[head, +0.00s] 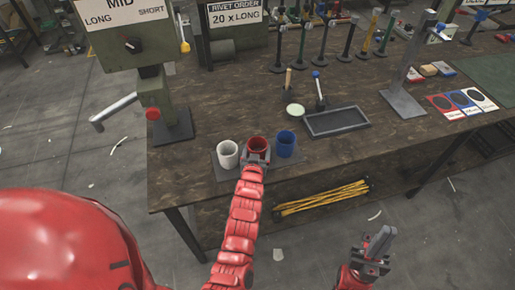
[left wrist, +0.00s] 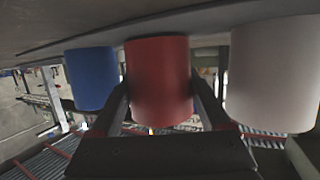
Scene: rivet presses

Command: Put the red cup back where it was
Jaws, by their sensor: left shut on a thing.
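The red cup (head: 258,146) is between a white cup (head: 228,154) on its left and a blue cup (head: 286,143) on its right, over a dark mat (head: 239,175) near the front edge of the workbench. My left gripper (head: 257,160) is shut on the red cup. In the left wrist view the red cup (left wrist: 158,80) sits between the two fingers (left wrist: 160,108), with the blue cup (left wrist: 92,78) on the left and the white cup (left wrist: 275,72) on the right. I cannot tell whether the red cup touches the mat. My right gripper (head: 376,246) is in front of the bench, away from the cups.
An empty dark tray (head: 337,122) lies behind and right of the cups. A green press (head: 160,95) with a lever stands at the left. A grey stand (head: 405,98) and coloured cards (head: 462,103) are at the right. Bare bench lies between the mat and tray.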

